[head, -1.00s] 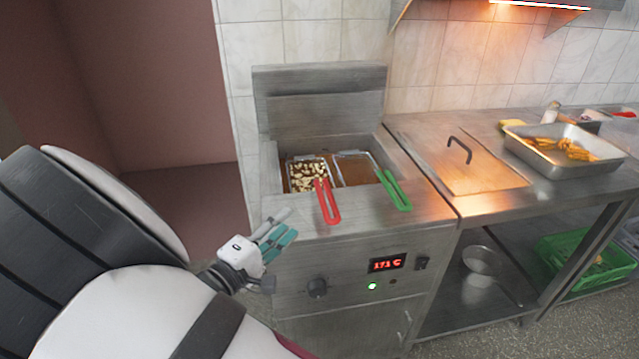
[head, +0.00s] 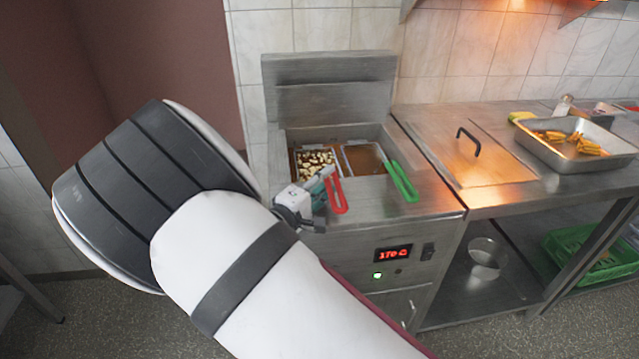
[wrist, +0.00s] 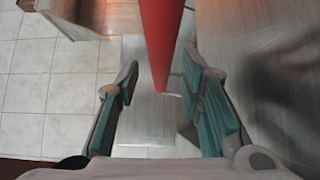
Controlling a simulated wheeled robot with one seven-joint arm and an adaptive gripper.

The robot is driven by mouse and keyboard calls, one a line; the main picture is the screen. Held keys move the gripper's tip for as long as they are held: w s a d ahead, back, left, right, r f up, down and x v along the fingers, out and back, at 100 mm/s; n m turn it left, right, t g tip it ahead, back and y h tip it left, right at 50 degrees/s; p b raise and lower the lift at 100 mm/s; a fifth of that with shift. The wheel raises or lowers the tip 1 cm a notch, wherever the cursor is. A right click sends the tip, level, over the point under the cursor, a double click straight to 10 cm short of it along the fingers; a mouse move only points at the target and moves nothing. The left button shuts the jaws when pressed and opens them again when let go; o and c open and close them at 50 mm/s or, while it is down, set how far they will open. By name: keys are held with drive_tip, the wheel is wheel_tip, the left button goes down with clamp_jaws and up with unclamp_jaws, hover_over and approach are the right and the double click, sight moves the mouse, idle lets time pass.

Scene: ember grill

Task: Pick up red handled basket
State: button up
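The red handled basket (head: 314,166) sits in the left well of the fryer and holds pale food pieces. Its red handle (head: 338,192) sticks out over the fryer's front edge. My gripper (head: 326,180) is at the left side of this handle in the head view. In the wrist view the red handle (wrist: 162,40) comes down from the top between the two teal-padded fingers (wrist: 163,100). The fingers are open, with a gap on both sides of the handle. The basket body is out of the wrist view.
A green handle (head: 403,182) belongs to the basket in the right well. The fryer (head: 440,205) has a raised back panel. A metal counter to the right bears a lidded section (head: 462,150) and a steel tray (head: 545,155) of fries. A green crate (head: 590,262) stands below.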

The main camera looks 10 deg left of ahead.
drive_tip(key=shift+w+d, duration=0.25)
drive_tip(key=shift+w, duration=0.25)
clamp_jaws()
wheel_tip(320, 180, up, 10)
drive_tip(key=shift+r, duration=0.1)
idle(0.5)
wheel_tip(320, 180, up, 15)
drive_tip(key=p, duration=0.6)
drive_tip(key=shift+p, duration=0.3)
drive_tip(key=shift+s+f, duration=0.1)
drive_tip(key=shift+f, duration=0.1)
